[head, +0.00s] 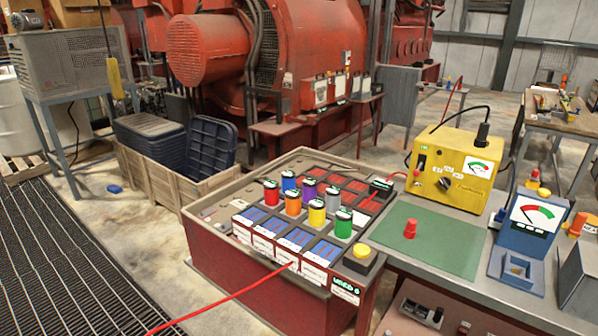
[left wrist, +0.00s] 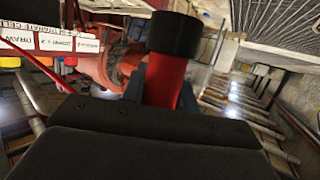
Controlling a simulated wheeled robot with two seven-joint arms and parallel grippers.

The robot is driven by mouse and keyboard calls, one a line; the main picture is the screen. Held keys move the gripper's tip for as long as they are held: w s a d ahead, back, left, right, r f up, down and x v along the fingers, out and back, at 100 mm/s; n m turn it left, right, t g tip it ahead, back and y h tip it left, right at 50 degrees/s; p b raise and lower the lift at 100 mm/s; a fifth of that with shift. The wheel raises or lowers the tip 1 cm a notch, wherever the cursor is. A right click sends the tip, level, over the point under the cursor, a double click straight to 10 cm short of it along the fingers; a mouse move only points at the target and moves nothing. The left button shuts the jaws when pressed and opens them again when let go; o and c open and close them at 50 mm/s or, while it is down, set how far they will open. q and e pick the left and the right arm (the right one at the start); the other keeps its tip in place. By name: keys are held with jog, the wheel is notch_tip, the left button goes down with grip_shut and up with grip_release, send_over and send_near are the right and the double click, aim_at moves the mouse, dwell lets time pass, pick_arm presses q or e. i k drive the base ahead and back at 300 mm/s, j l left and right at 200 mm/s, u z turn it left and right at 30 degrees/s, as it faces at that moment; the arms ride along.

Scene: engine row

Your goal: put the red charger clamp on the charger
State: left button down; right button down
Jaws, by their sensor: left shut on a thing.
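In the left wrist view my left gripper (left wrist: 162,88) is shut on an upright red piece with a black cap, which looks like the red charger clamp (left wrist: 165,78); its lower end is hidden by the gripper. My left gripper is outside the head view. A red cable (head: 225,298) runs there from the front of the battery case out at the bottom left. My right gripper is in neither view.
The battery case (head: 205,262) holds several coloured capped cylinders. A green mat (head: 455,245) with a small red piece (head: 410,229) lies before the charger. A blue meter (head: 527,222) stands to its right. A black block (head: 381,188) sits at the case's back right corner.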

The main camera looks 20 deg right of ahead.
aim_at(441, 137)
jog(key=z, duration=1.6)
